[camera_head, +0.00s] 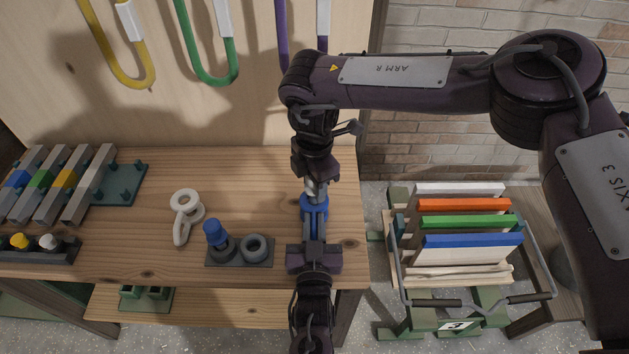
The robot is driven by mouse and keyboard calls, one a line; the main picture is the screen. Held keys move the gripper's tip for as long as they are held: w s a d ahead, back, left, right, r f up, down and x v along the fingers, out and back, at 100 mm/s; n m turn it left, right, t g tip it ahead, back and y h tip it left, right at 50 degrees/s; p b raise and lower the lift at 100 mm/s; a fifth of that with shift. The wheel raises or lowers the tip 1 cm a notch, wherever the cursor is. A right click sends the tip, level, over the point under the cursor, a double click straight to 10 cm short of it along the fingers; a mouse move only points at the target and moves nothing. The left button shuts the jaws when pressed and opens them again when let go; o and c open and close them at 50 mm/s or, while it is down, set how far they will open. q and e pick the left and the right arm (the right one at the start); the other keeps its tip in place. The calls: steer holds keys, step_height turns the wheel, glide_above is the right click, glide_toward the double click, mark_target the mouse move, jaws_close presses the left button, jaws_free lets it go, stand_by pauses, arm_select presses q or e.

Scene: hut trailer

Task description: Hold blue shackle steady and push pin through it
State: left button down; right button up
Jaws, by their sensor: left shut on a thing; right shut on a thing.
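The blue shackle (314,210) is held just above the right part of the wooden bench, between my two grippers. My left gripper (314,243) comes from below and is shut on the shackle's near side. My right gripper (316,176) comes from above and is shut on a silver-grey pin (315,190). The pin's lower end is at the far side of the blue shackle, in line with it. The gripper bodies partly hide both parts, and I cannot tell whether the pin has entered the shackle.
A white shackle (182,225) lies on the wooden bench (160,262). A dark holder (238,262) with a blue-topped peg (214,232) and a grey ring (257,247) stands left of my grippers. Racked bars (100,183) are at far left. A cart with coloured boards (470,240) stands right.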

steer(key=shift+f, duration=1.25)
